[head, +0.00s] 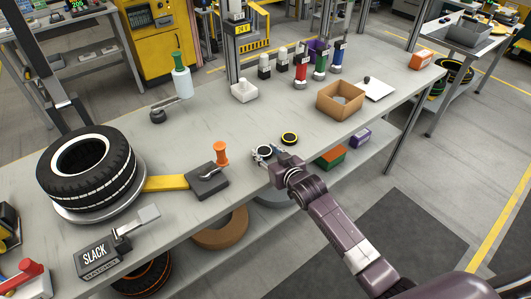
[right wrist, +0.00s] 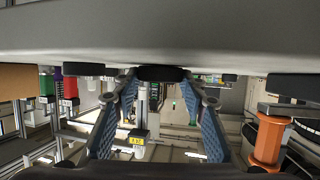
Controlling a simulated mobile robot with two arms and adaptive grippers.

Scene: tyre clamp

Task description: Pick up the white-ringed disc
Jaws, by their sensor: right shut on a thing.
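The white-ringed disc (head: 263,151) is small and dark with a pale ring on top. It sits at the table's front edge area in the head view. My right gripper (head: 265,153) reaches it from the right and is shut on it. In the right wrist view, which is upside down, the dark disc (right wrist: 163,74) lies between the two blue-grey fingertips, close against the table top. I cannot tell whether there is a gap under it. My left gripper is not in view.
A yellow-ringed disc (head: 289,138) lies just right of the gripper. An orange-handled clamp (head: 221,153) stands to its left, beside a tyre (head: 86,170) on a round plate. A cardboard box (head: 340,100) and several coloured bottles stand behind. The table's middle is clear.

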